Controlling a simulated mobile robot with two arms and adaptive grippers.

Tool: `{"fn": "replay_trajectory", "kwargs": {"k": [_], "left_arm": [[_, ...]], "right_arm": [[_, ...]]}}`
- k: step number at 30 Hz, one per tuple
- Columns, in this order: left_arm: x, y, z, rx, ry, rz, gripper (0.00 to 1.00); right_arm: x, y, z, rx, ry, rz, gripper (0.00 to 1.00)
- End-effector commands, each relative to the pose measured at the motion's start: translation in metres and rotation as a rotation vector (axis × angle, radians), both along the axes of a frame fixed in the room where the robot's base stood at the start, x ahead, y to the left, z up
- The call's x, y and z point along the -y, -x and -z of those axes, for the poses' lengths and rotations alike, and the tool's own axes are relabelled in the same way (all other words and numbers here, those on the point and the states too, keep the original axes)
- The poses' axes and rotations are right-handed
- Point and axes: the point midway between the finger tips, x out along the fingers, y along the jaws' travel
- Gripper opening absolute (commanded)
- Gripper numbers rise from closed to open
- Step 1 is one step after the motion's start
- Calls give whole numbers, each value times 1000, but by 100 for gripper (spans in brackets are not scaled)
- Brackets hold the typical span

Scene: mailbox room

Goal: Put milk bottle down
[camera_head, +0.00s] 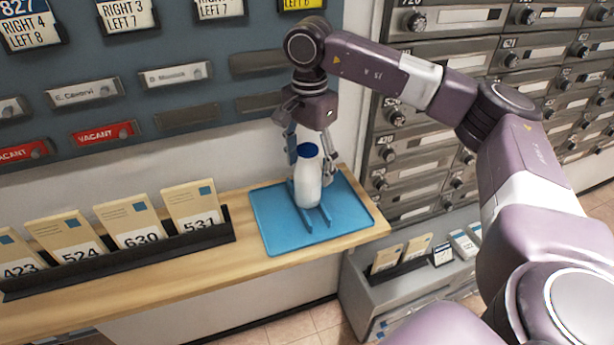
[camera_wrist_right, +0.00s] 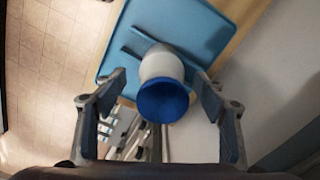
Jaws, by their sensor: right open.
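The white milk bottle (camera_head: 308,178) with a blue cap stands upright on the blue tray (camera_head: 351,213) at the right end of the wooden shelf. My right gripper (camera_head: 311,163) is open, its fingers on either side of the bottle's upper part. In the right wrist view the bottle's blue cap (camera_wrist_right: 163,101) sits between the spread fingers of my right gripper (camera_wrist_right: 164,105), with gaps on both sides. The blue tray (camera_wrist_right: 200,22) lies beyond it. My left gripper is not in view.
A dark rack (camera_head: 130,256) of numbered envelopes stands on the shelf (camera_head: 230,272) to the left. Metal mailboxes (camera_head: 415,165) line the wall at right. A grey lower unit (camera_head: 362,298) with envelopes stands below right of the shelf's end.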

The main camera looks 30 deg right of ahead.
Motion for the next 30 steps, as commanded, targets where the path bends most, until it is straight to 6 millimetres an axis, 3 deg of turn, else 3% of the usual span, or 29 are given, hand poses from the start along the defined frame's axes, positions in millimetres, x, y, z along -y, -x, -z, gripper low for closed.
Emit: {"fn": "replay_trajectory", "kwargs": {"k": [3,7,16,30], "left_arm": [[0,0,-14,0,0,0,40],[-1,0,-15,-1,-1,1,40],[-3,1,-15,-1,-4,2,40],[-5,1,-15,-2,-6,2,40]], "right_arm": [[-2,0,16,-5,-1,-1,65],[-2,0,33,-2,-1,0,65],[-3,-1,38,0,-2,0,64],[-3,-1,38,0,-2,0,12]]}}
